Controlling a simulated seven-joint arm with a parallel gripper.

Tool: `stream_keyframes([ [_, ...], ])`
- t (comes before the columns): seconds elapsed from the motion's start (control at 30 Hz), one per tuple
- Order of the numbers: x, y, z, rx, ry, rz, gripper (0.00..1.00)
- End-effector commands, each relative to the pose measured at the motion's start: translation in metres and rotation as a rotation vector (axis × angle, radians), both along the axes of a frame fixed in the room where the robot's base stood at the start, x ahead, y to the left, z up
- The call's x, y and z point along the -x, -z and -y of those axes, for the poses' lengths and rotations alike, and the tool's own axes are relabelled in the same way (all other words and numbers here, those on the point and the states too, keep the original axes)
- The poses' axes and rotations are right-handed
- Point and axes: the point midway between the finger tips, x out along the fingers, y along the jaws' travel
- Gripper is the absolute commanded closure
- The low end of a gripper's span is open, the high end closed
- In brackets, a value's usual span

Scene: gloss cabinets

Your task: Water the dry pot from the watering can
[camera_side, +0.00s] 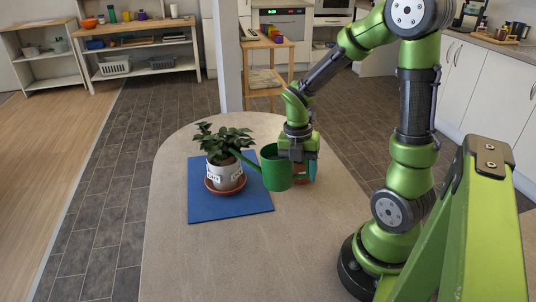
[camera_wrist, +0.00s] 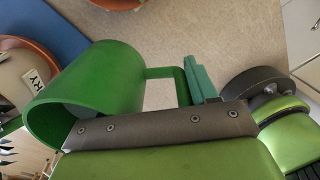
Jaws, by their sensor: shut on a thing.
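The green watering can (camera_side: 277,170) is held by my gripper (camera_side: 299,153), which is shut on its handle. In the wrist view the can's open mouth (camera_wrist: 85,95) and handle show, with the teal fingers (camera_wrist: 195,78) at the handle. The can looks roughly upright, with its spout pointing left at the plant. A white pot (camera_side: 224,178) with a leafy plant stands in a terracotta saucer (camera_side: 225,188) on a blue mat (camera_side: 215,210). Its label (camera_wrist: 38,76) reads "RY" in the wrist view, the rest cut off. Whether water flows cannot be seen.
A reddish-brown thing (camera_side: 301,175) stands behind the can, mostly hidden by my gripper. A terracotta rim (camera_wrist: 118,4) shows at the wrist view's top edge. The front of the beige table (camera_side: 230,265) is clear. Shelves and cabinets stand far back.

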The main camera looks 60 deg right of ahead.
Motion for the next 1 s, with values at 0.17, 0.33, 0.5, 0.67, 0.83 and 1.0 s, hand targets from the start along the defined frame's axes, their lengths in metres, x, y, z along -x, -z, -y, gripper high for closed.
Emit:
stream_keyframes([
  [0.17, 0.000, -0.006, 0.000, 0.009, -0.002, -0.024, 0.96],
  [0.33, 0.001, -0.011, 0.001, 0.016, -0.001, -0.049, 0.96],
  [0.5, 0.002, -0.014, 0.001, 0.020, 0.000, -0.065, 0.96],
  [0.67, 0.002, -0.014, 0.001, 0.022, 0.000, -0.067, 0.96],
  [0.83, 0.002, -0.014, 0.001, 0.021, 0.000, -0.068, 0.96],
  [1.0, 0.002, -0.017, 0.001, 0.025, -0.001, -0.082, 0.96],
])
